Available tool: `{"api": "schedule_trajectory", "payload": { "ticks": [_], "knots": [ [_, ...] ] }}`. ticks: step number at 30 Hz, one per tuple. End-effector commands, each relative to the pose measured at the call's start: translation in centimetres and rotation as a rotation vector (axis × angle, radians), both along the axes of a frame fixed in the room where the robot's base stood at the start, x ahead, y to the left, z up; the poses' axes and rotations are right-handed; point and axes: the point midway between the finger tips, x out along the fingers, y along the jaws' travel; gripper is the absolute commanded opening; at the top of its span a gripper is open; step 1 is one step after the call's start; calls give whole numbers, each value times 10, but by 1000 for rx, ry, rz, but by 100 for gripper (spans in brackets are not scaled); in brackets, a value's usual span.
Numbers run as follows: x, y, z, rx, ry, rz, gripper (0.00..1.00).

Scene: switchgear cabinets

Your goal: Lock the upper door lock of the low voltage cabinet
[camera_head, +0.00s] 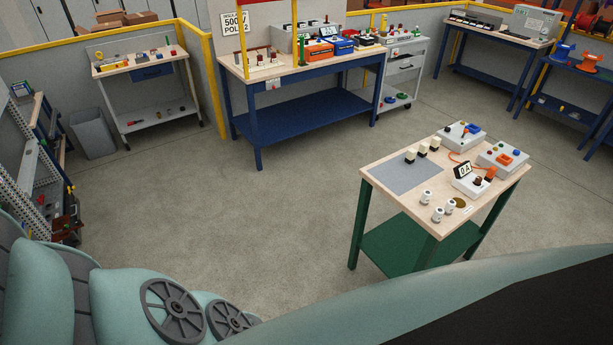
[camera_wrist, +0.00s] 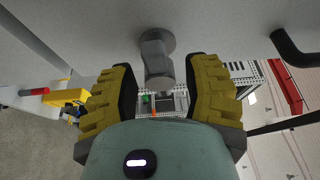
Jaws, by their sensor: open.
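In the wrist view, a grey door surface (camera_wrist: 75,30) fills the top. A grey cylindrical lock knob with a round base (camera_wrist: 157,54) stands out from it. My gripper (camera_wrist: 160,74), with ribbed yellow finger pads, is open. Its two fingers are on either side of the knob, with a visible gap on each side; whether either finger touches it cannot be told. No lettering shows which lock this is. The head view shows neither the door, the lock nor the gripper's fingers; my teal arm covers its lower part.
A black bent handle (camera_wrist: 295,48) sticks out right of the knob in the wrist view. In the head view, a green-legged table (camera_head: 385,165) with devices stands at right, a blue workbench (camera_head: 300,105) stands behind, and open floor (camera_head: 260,215) lies between.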

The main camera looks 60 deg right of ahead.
Motion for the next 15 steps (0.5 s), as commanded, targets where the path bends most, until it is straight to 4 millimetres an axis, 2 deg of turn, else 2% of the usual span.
{"api": "schedule_trajectory", "payload": {
  "ticks": [6, 15],
  "knots": [
    [12, 7, 0, -5, 0, -9, 48],
    [14, 8, -1, -4, 0, -11, 48]
  ]
}}
